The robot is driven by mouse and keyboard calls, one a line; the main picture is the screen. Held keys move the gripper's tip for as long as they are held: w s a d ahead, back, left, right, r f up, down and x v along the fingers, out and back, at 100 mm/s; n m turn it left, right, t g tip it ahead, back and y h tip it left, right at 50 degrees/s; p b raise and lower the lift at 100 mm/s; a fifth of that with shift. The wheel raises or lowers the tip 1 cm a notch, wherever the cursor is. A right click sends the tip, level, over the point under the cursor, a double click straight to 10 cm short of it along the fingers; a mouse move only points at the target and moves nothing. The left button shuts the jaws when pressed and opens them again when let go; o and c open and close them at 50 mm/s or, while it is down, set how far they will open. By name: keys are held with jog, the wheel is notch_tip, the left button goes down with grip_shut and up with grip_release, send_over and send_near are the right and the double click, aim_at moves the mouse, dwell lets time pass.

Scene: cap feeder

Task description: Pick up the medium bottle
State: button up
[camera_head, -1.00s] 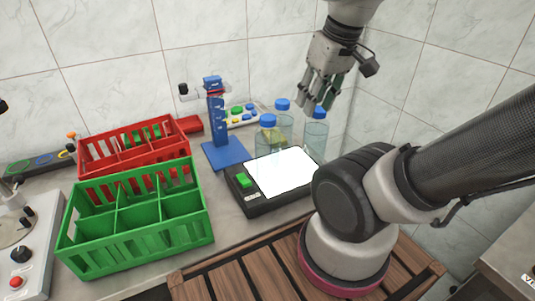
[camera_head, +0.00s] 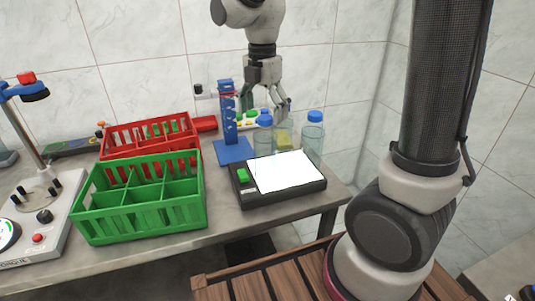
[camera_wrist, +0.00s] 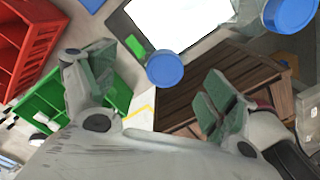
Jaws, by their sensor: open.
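Clear bottles with blue caps stand behind the scale in the head view. The left bottle (camera_head: 264,138) is beside the blue stand, and the right bottle (camera_head: 313,138) is at the scale's back right corner. Another bottle between them is mostly hidden by my gripper. I cannot tell surely which is the medium one. My gripper (camera_head: 268,108) is open and points down among the bottles. In the wrist view, one blue cap (camera_wrist: 165,69) lies between the open fingers of my gripper (camera_wrist: 155,82). A second cap (camera_wrist: 290,14) is at the upper right.
The black scale (camera_head: 285,198) with a white plate stands in front of the bottles. A blue stand (camera_head: 228,125) is close on their left. Green (camera_head: 140,222) and red (camera_head: 150,133) crates stand further left. A tiled wall is behind.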

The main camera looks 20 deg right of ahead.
aim_at(265, 133)
jog(key=f, duration=0.7)
jog(key=shift+d, duration=0.3)
grip_shut()
